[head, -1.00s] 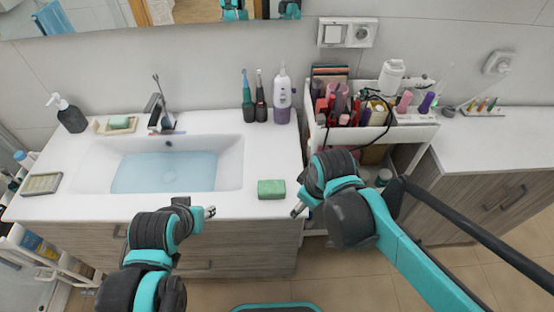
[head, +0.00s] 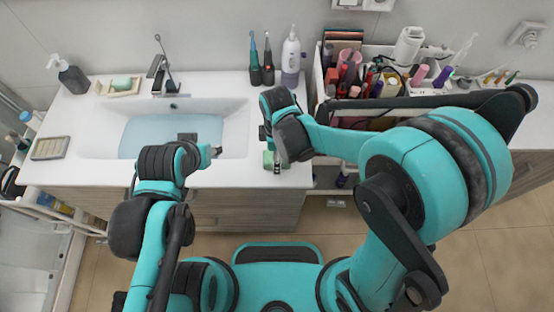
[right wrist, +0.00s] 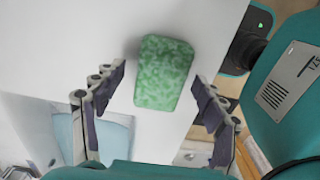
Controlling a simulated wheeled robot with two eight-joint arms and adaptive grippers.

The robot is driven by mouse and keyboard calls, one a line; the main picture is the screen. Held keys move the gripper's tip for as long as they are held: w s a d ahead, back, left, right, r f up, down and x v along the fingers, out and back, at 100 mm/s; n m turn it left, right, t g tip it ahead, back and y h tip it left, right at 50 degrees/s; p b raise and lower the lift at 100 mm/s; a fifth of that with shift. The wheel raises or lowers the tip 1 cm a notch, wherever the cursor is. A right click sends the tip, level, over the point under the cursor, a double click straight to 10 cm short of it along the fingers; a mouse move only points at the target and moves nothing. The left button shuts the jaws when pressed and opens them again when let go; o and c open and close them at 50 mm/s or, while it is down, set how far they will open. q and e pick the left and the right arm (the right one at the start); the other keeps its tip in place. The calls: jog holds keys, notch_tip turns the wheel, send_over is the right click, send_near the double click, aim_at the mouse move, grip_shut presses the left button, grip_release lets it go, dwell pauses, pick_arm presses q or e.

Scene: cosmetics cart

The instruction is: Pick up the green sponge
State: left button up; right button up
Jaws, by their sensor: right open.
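The green sponge (right wrist: 163,72) lies on the white countertop. In the right wrist view it appears whole, in the space between the two fingers of my right gripper (right wrist: 160,82). These fingers are open, with a gap on each side of the sponge. In the head view my right gripper (head: 275,161) is over the sponge (head: 267,159) and hides most of it. Whether the fingertips are down level with the sponge is hard to tell. My left gripper (head: 214,151) is by the front right part of the sink, away from the sponge; its finger opening is too small to read.
The sink (head: 240,125) with water is left of the sponge. A white cart (head: 318,85) crowded with cosmetics is to the right. The countertop's front edge is close to the sponge.

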jog(key=shift+f, duration=0.45)
jog(key=shift+c, duration=0.4)
jog(key=c, duration=1)
jog(key=shift+c, duration=0.2)
jog(key=shift+r, duration=0.2)
jog(key=shift+r, duration=0.3)
jog(key=r+p, duration=0.1)
jog(key=r, duration=0.1)
jog(key=r+p, duration=0.1)
jog(key=r, duration=0.1)
jog(key=shift+s+d, duration=0.2)
jog(key=shift+s, duration=0.2)
jog(key=s+d+r+p, duration=0.3)
jog(key=s+d+r, duration=0.2)
jog(key=s, duration=0.4)
jog(key=shift+s+d+r, duration=0.15)
jog(key=shift+s+r, duration=0.15)
jog(key=shift+r, duration=0.25)
